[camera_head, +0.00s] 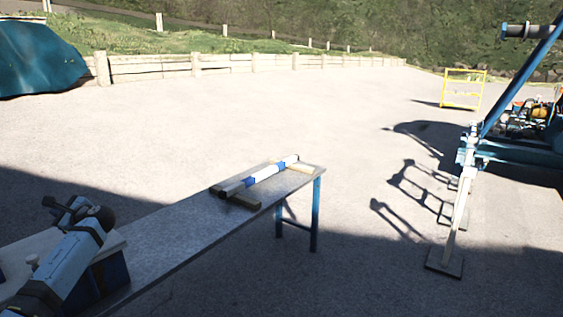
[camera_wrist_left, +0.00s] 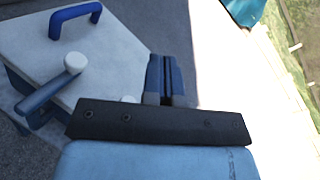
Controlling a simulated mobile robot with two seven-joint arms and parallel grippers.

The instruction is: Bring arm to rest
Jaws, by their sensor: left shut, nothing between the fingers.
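My left gripper (camera_head: 62,208) is at the lower left of the head view, raised above a pale-topped box. In the left wrist view its two dark blue fingers (camera_wrist_left: 167,78) lie together, shut, with nothing between them. My left arm comes in from the bottom left and hides part of the box and the bench. My right gripper is in neither view.
The pale-topped box (camera_wrist_left: 105,45) has a blue handle (camera_wrist_left: 75,18) and a white-knobbed lever (camera_wrist_left: 72,62). A long bench (camera_head: 190,225) carries a white-and-blue bar (camera_head: 265,173) resting on wooden blocks (camera_head: 243,201). A blue-framed machine (camera_head: 520,150) stands right. Open paving lies beyond.

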